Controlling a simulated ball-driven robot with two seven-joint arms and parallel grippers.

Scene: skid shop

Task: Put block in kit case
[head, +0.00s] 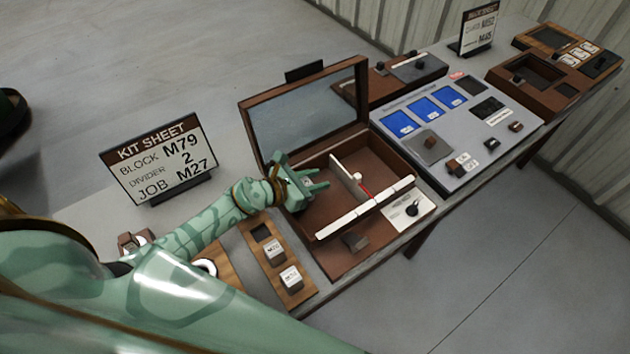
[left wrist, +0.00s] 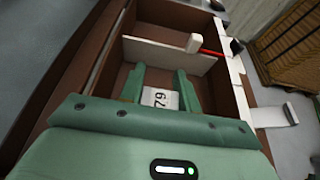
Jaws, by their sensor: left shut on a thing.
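The kit case (head: 320,226) is an open brown box with its lid raised, in the middle of the head view. Its inside is split by white dividers (head: 348,178). My left gripper (head: 312,187) is over the left compartment, shut on a block. In the left wrist view the block (left wrist: 160,98) shows a white face with "79" between the fingers (left wrist: 160,86). The case floor and a divider (left wrist: 168,54) show beyond it. I cannot tell whether the block touches the floor. The kit sheet (head: 160,160) reads block M79, divider 2, job M27. My right gripper is not in view.
A wooden holder (head: 262,262) with two labelled blocks (head: 274,251) and an empty socket stands left of the case. A grey panel with blue pads (head: 423,109) lies to its right. The raised lid (head: 308,108) stands behind the gripper.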

